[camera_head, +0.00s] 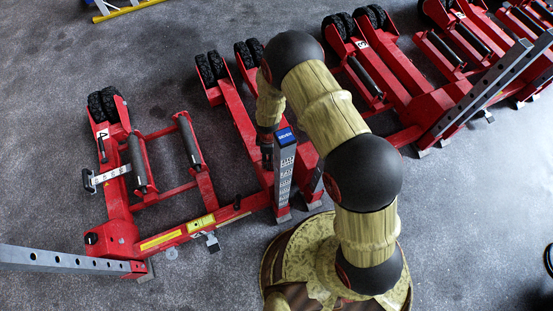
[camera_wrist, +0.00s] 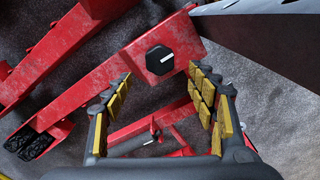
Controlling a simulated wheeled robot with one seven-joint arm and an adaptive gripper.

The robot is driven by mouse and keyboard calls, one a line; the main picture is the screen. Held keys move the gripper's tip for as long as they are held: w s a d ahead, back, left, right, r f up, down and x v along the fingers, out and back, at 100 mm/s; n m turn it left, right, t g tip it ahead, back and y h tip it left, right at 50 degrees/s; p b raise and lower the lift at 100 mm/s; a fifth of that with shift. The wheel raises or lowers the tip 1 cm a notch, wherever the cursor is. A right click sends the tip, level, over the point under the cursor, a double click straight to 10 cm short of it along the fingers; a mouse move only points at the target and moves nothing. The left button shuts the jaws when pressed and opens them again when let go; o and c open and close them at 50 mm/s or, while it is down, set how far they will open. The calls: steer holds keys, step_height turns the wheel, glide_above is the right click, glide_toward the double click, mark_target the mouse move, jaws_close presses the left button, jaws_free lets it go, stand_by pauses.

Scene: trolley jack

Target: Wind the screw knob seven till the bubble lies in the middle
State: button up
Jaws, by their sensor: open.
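In the wrist view a black hexagonal knob (camera_wrist: 159,60) sits on the end of a red beam (camera_wrist: 95,88). I can read no number on it, so I cannot tell whether it is knob seven. My gripper (camera_wrist: 160,76) is open, with its yellow-padded fingers on either side of the view and the knob showing between and beyond their tips. Nothing is held. In the head view my gripper (camera_head: 266,148) hangs small and dark by a red jack frame (camera_head: 232,100), partly hidden by my arm. I can make out no bubble in either view.
A red trolley jack (camera_head: 118,230) marked 4 stands at the left, with black rollers and a grey perforated bar (camera_head: 60,259). A grey upright post (camera_head: 284,170) stands close to my gripper. More red jacks (camera_head: 400,70) fill the upper right.

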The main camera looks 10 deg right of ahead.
step_height(320, 180, down, 7)
steer(key=shift+f+b, duration=0.1)
steer(key=shift+b, duration=1.15)
steer(key=shift+c, duration=0.6)
steer(key=c, duration=1.1)
steer(key=shift+o, duration=0.2)
steer(key=shift+w+m+p, duration=0.1)
steer(key=shift+m+p, duration=0.25)
steer(key=shift+m, duration=1.65)
steer(key=o, duration=1.2)
